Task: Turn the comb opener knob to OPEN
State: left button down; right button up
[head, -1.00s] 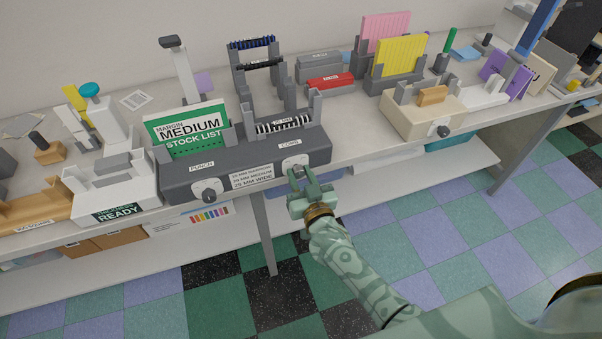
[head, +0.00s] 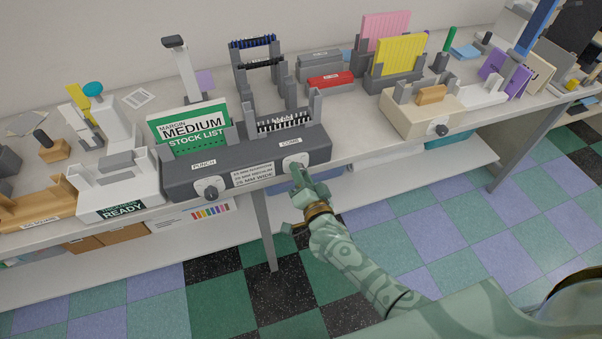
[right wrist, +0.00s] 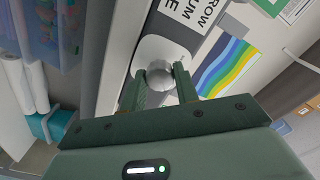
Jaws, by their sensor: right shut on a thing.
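The grey machine (head: 245,162) carries a PUNCH knob (head: 211,193) at its left and a COMB label (head: 291,143) at its right. My right gripper (head: 297,173) is at the white plate (head: 294,159) below the COMB label. In the right wrist view its two fingers (right wrist: 159,88) are closed on either side of the round comb opener knob (right wrist: 160,80) and hold it. In the head view the gripper mostly hides this knob. A black comb (head: 285,122) sits on the machine above, its teeth standing up. My left gripper is out of view.
A green MEDIUM stock list (head: 190,130) stands on the machine's left part. A beige device with a dark knob (head: 440,130) stands to the right. The table's front edge runs just below the machine, with a lower shelf beneath.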

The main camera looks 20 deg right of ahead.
jog(key=shift+m, duration=0.5)
jog(key=o, duration=1)
jog(key=shift+c, duration=0.2)
jog(key=shift+s, duration=0.15)
jog(key=s+p, duration=0.2)
jog(key=s, duration=1.4)
jog(key=shift+d, duration=0.35)
